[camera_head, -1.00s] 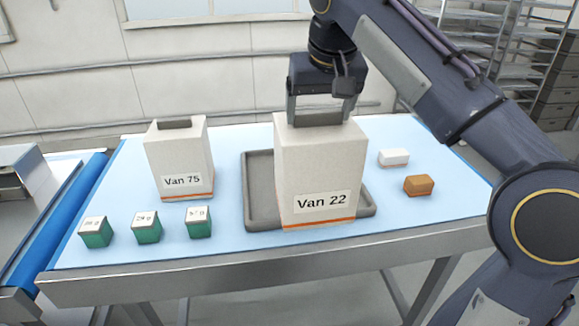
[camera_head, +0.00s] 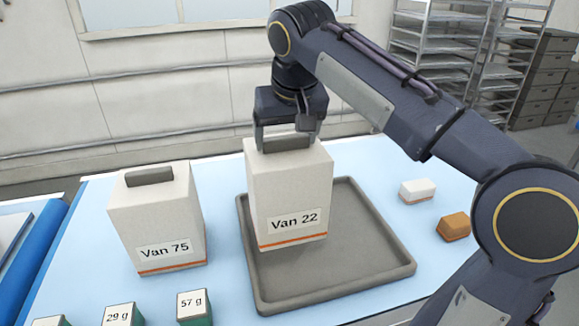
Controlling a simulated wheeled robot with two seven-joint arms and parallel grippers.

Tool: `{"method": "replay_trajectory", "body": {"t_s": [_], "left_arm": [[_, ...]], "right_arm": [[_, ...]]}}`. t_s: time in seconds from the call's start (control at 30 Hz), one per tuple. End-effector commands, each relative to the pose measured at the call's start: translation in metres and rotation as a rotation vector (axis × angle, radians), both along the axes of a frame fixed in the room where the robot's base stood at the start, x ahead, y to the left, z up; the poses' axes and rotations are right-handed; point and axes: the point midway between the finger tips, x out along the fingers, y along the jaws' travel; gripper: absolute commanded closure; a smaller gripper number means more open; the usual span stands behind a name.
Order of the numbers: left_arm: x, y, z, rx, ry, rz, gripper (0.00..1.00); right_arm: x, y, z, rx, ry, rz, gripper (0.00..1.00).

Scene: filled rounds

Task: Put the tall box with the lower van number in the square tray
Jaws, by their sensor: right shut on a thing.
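The white tall box labelled Van 22 (camera_head: 289,195) has an orange stripe near its base and a grey handle on top. My right gripper (camera_head: 288,143) is shut on that handle from above. The box is upright at the back left part of the grey square tray (camera_head: 345,285); I cannot tell whether its base touches the tray floor. The other tall box, labelled Van 75 (camera_head: 158,215), stands upright on the blue table top, left of the tray. My left gripper is not in view.
Small green boxes stand at the front left, one marked 29 g (camera_head: 122,315) and one 57 g (camera_head: 194,307). A small white box (camera_head: 416,191) and a brown box (camera_head: 453,227) lie right of the tray. Racks (camera_head: 470,50) stand behind.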

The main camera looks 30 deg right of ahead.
Motion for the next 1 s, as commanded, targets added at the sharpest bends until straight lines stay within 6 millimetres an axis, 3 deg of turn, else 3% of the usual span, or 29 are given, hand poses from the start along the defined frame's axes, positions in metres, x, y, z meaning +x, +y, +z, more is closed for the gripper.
{"method": "replay_trajectory", "body": {"t_s": [0.3,0.73,0.77,0.87,1.0], "left_arm": [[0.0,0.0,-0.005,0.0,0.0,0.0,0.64],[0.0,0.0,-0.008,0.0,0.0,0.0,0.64],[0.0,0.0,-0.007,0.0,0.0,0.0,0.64],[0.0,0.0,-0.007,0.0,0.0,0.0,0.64],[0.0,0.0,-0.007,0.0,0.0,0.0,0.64]], "right_arm": [[0.0,0.0,-0.04,-0.001,0.0,0.001,0.64],[0.0,0.0,-0.048,0.0,-0.002,0.001,0.64],[0.0,0.0,-0.047,0.001,0.0,0.001,0.15],[0.0,0.0,-0.047,0.001,0.0,0.001,0.02],[0.0,0.0,-0.047,0.001,0.0,0.001,0.0]]}}
